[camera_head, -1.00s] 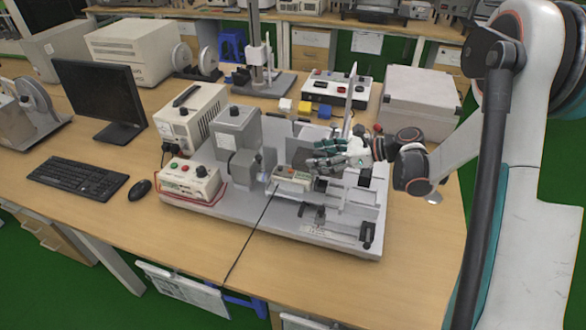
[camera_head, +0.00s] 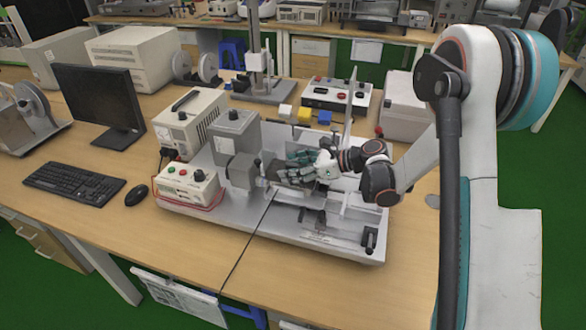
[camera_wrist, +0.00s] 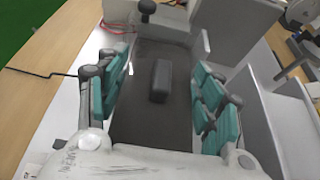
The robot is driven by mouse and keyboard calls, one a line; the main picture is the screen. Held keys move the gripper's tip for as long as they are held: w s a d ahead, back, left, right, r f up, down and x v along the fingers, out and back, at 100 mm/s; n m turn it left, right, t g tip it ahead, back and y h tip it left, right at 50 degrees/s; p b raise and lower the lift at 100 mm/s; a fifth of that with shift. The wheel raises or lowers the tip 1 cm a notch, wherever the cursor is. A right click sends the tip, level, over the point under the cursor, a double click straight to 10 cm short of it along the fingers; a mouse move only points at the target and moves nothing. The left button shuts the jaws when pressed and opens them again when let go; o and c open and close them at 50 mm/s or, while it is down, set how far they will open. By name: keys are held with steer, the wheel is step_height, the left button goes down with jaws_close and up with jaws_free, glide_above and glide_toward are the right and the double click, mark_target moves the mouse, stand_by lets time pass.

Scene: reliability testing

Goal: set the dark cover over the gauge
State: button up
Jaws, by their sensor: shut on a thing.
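The dark cover (camera_wrist: 137,118) is a dark grey plate with a small raised block in its middle, seen from above in the wrist view. The green finger pads of my gripper (camera_wrist: 162,82) stand on its left and right sides and hold it. In the head view, my gripper (camera_head: 300,165) is over the middle of the grey test rig, with the cover (camera_head: 291,179) low beneath the fingers. The gauge is hidden beneath the cover and fingers. I cannot tell whether the cover rests on it or hangs just above.
A grey motor-like block (camera_head: 237,133) stands left of my gripper on the rig's base (camera_head: 224,205). A thin upright plate (camera_head: 350,105) rises close on the right. A control box (camera_head: 187,185) sits at the rig's left. A black cable (camera_head: 247,240) runs down the table front.

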steer(key=shift+f, duration=0.1)
steer(key=shift+f+b, duration=0.5)
steer(key=shift+b, duration=0.1)
steer(key=o, duration=1.1)
steer(key=shift+c, duration=0.2)
steer(key=shift+r+p, duration=0.5)
steer(key=p+v, duration=0.3)
steer(key=v, duration=0.9)
steer(key=shift+s+r, duration=0.1)
steer(key=shift+r, duration=0.05)
